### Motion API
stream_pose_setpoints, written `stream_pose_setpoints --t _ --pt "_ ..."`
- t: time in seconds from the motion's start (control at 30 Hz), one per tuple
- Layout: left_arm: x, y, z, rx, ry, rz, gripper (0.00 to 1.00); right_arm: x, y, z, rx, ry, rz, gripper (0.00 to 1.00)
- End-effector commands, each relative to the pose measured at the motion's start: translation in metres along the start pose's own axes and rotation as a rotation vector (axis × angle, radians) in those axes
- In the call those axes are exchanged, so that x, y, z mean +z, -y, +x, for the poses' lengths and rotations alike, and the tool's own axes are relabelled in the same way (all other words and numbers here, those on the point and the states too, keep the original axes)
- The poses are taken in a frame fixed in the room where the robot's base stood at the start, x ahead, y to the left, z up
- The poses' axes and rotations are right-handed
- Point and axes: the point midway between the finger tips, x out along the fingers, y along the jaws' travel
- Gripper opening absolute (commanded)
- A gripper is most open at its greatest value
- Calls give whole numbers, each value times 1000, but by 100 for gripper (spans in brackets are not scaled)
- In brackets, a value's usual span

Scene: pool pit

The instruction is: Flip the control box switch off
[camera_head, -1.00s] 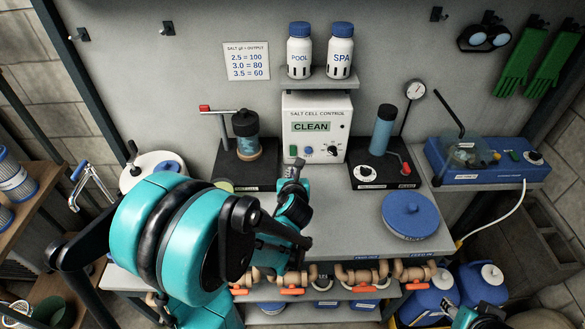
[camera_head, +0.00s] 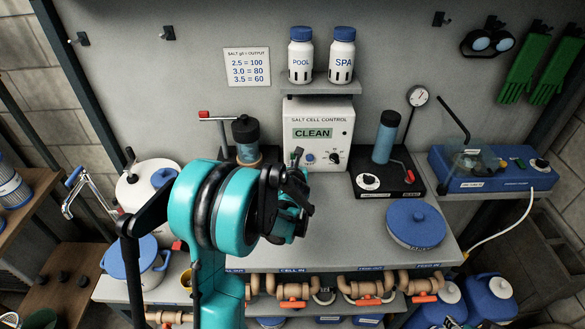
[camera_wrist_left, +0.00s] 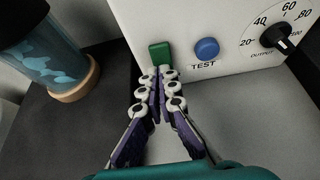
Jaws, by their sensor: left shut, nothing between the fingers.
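The white control box (camera_head: 335,115), labelled SALT CELL CONTROL with CLEAN on its display, stands at the back of the bench. Its green switch (camera_wrist_left: 160,52) shows in the left wrist view, left of the blue TEST button (camera_wrist_left: 207,49). In the head view my gripper hides the switch. My left gripper (camera_head: 297,158) is shut and empty in front of the box's lower left. In the left wrist view its fingertips (camera_wrist_left: 158,74) are at the lower edge of the switch; I cannot tell whether they touch it. My right gripper is not in view.
A dark cylinder on a stand (camera_head: 246,138) is left of the box, and a black-based stand with a blue cylinder (camera_head: 385,137) is right. A blue round lid (camera_head: 415,222) lies on the bench's right. Bare bench top (camera_head: 345,225) lies between.

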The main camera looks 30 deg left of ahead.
Motion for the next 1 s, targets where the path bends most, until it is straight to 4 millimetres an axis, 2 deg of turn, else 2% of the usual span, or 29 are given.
stream_pose_setpoints --t 0.17,0.27,1.0 --pt "-1 0 2 0 0 0 0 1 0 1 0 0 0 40" --pt "-5 0 11 0 0 -1 0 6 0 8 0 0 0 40" --pt "14 0 1 0 2 0 0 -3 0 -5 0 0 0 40"
